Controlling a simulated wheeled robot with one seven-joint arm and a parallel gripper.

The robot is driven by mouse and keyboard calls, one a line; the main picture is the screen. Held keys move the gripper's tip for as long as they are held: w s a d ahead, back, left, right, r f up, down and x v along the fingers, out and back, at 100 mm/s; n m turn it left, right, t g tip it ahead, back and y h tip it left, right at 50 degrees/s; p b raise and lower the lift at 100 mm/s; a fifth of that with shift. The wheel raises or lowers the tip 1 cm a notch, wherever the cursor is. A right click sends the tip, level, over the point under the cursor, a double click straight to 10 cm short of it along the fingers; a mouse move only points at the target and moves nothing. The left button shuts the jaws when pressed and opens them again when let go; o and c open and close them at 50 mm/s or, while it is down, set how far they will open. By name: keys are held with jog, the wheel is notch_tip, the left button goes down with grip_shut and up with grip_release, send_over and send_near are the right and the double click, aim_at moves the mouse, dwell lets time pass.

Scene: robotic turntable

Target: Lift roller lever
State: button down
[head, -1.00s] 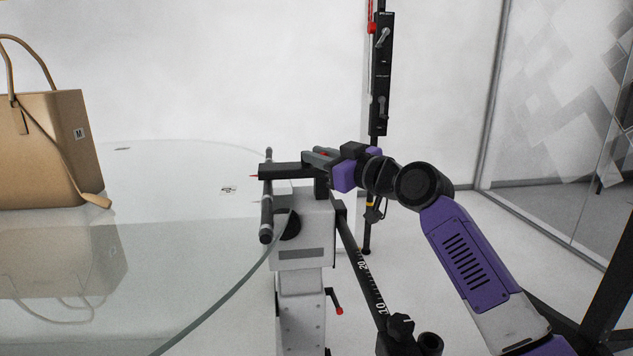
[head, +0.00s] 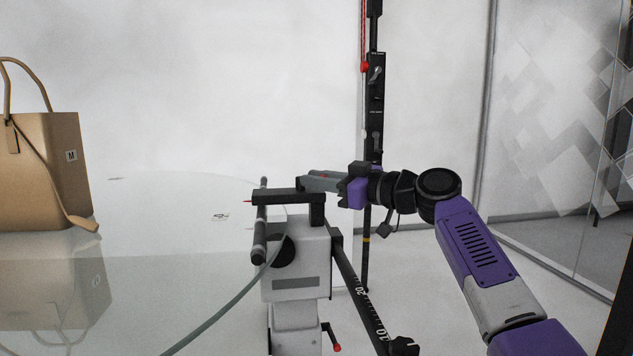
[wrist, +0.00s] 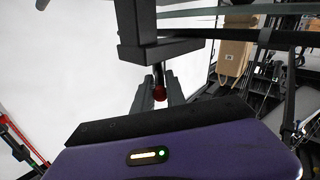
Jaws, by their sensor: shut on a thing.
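The roller lever is a black angled bar (head: 283,198) above a grey housing (head: 296,262) at the glass turntable's edge. Its dark roller (head: 260,225) lies along the glass edge at the bar's left end. My gripper (head: 302,183) reaches in from the right in the head view, just above the bar's right end. In the wrist view the lever's black bracket (wrist: 150,48) stands in front of my grey fingers, and a red-tipped pin (wrist: 159,91) sits between them. My gripper is shut on the lever; the exact contact is partly hidden.
A tan handbag (head: 45,165) stands on the glass turntable (head: 160,225) at left. A black pole (head: 376,105) with switches rises behind my gripper. A black scaled rail (head: 355,290) slopes down to the front right. A glass partition (head: 550,150) stands at right.

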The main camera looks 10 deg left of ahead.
dwell(0.3)
jog(key=c, duration=1.5)
grip_release()
jog(key=shift+o, duration=0.2)
jog(key=p+v, duration=0.1)
jog(key=v, duration=0.6)
jog(key=shift+s+d, duration=0.25)
jog(key=shift+d, duration=0.05)
